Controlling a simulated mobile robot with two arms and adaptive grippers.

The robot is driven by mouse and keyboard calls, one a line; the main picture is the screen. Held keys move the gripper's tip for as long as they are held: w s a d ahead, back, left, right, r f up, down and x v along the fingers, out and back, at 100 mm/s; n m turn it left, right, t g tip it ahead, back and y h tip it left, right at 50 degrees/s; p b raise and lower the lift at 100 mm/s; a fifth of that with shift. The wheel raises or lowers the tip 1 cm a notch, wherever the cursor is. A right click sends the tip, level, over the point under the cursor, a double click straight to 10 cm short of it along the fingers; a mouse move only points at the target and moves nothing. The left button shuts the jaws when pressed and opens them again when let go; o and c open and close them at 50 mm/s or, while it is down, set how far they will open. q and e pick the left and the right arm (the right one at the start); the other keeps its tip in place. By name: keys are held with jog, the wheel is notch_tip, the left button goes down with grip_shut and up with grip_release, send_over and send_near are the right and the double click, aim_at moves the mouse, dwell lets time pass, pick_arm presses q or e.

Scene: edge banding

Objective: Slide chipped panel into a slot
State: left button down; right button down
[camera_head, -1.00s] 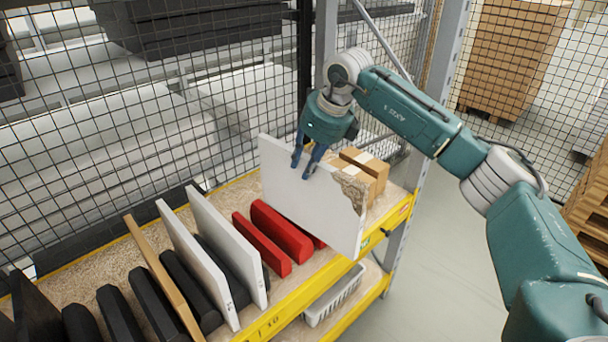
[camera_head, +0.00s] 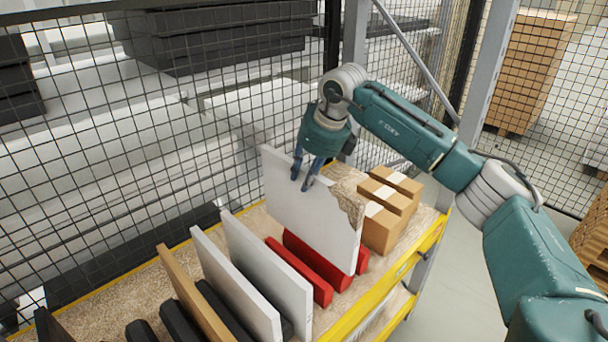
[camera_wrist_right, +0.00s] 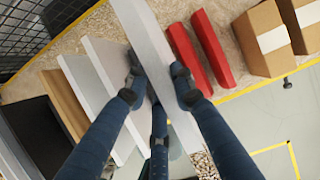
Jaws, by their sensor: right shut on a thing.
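The white chipped panel (camera_head: 305,207) stands nearly upright, its rough brown chipped corner at the upper right. My right gripper (camera_head: 306,182) is shut on its top edge. In the right wrist view the fingers (camera_wrist_right: 160,88) sit on either side of the panel (camera_wrist_right: 150,45). Red dividers (camera_head: 316,264) are low on the shelf by the panel's lower edge, with a bit of red also showing to its right. The wrist view shows two red dividers (camera_wrist_right: 200,50) right of the panel. I cannot tell whether the lower edge is between them. My left gripper is out of view.
Two white panels (camera_head: 266,272) and a brown panel (camera_head: 196,294) stand among black dividers (camera_head: 178,322) to the left. Cardboard boxes (camera_head: 384,228) stand close on the right. A wire mesh fence (camera_head: 120,150) is behind; a yellow shelf edge (camera_head: 375,308) is in front.

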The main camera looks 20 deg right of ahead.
notch_tip(320, 180, down, 8)
jog(key=b, duration=0.5)
jog(key=shift+w, duration=0.15)
dwell(0.3)
jog(key=c, duration=1.4)
grip_release()
jog(key=shift+s+f, duration=0.25)
send_near(304, 203)
jog(key=shift+v, duration=1.1)
jog(key=shift+w, duration=0.2)
